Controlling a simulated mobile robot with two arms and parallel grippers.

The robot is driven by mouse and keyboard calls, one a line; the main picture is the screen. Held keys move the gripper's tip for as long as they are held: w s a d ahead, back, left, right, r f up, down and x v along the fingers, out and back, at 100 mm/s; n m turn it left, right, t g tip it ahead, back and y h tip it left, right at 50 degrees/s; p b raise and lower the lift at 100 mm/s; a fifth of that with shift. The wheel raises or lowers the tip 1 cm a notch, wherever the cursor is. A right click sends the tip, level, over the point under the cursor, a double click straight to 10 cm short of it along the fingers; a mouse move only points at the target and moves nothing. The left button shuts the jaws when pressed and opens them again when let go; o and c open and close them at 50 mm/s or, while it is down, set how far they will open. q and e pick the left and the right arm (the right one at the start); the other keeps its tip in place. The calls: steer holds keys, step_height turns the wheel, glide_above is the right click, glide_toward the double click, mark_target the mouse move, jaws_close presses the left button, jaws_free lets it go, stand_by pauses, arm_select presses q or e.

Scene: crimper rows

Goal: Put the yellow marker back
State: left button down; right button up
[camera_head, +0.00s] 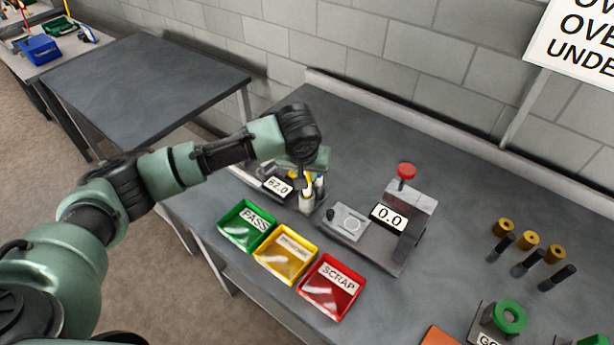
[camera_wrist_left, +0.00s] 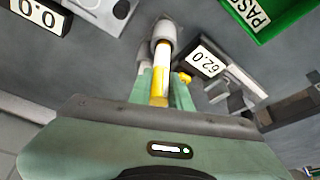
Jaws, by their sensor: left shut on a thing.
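The yellow marker (camera_wrist_left: 161,73) has a white body and a yellow end. My left gripper (camera_head: 306,176) is shut on it, with one finger on each side in the left wrist view. The marker's far end meets a grey cylinder (camera_wrist_left: 163,34); I cannot tell whether it is seated inside it. In the head view the marker (camera_head: 308,176) is small and partly hidden by the gripper, above whitish upright cylinders (camera_head: 307,199). A small yellow part (camera_wrist_left: 185,78) shows beside one finger. My right gripper is not in view.
A gauge reading 62.0 (camera_head: 277,187) stands close left of the gripper. Green PASS (camera_head: 247,226), yellow (camera_head: 285,254) and red SCRAP (camera_head: 330,287) bins line the front. A press with a red knob (camera_head: 406,171) and a 0.0 display stands right.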

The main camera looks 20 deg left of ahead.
arm_select(q)
step_height(320, 180, down, 2)
steer(key=shift+f, duration=0.1)
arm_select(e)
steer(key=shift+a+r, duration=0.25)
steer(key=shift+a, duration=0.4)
arm_select(q)
steer(key=shift+f, duration=0.1)
steer(key=c, duration=1.3)
jaws_free()
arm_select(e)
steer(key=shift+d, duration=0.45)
arm_select(q)
steer(key=shift+s+r, duration=0.1)
steer(key=shift+r, duration=0.3)
steer(key=b+v, duration=0.2)
steer(key=v, duration=0.9)
steer(key=shift+r, duration=0.15)
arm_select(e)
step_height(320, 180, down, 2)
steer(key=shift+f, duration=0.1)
